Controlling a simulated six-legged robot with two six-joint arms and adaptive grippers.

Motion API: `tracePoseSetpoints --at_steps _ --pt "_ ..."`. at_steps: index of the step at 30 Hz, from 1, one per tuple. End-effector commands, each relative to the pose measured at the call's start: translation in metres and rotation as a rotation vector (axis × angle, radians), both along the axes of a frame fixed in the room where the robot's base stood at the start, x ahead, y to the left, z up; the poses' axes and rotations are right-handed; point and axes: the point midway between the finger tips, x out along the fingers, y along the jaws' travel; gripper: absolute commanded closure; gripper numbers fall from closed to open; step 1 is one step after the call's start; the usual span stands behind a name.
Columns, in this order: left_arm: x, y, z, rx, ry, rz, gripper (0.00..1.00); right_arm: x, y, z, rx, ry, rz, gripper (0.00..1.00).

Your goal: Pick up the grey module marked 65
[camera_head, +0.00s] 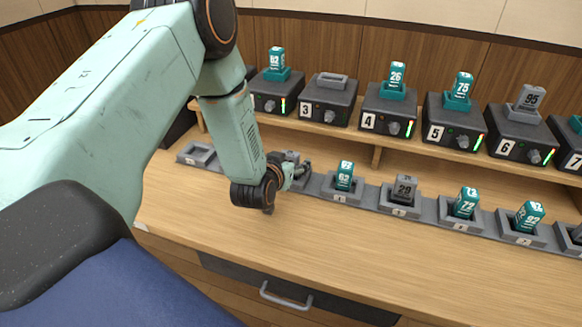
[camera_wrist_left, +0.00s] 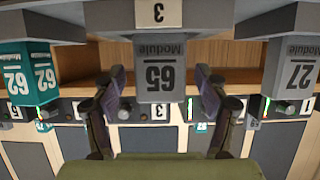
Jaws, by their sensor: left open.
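The grey module marked 65 (camera_wrist_left: 160,72) stands in a slot labelled 3 and appears upside down in the left wrist view. My left gripper (camera_wrist_left: 160,88) is open, with one finger on each side of the module. Gaps show between the fingers and the module's sides. In the head view my left gripper (camera_head: 297,172) is at the front row of holders, and it hides most of the grey module (camera_head: 291,156) there. My right gripper is not in view.
A teal module 62 (camera_head: 344,175) and a grey module 27 (camera_wrist_left: 302,72) stand on either side of it. Further holders (camera_head: 403,192) continue right. The wooden desk front (camera_head: 330,255) is clear.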

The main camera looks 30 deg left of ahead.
Motion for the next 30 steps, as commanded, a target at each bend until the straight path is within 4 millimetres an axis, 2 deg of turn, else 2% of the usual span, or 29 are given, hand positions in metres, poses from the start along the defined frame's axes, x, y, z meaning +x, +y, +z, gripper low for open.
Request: tracePoseSetpoints --at_steps 3,11,30 --pt "0.0087 0.0019 -0.0033 0.001 -0.001 0.000 0.26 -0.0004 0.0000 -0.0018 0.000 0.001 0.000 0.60" --pt "0.0121 0.0026 -0.0034 0.000 0.000 -0.001 0.26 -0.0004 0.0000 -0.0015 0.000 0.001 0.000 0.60" --pt "0.0116 0.0026 -0.0036 0.000 0.001 0.000 0.81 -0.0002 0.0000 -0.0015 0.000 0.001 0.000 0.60"
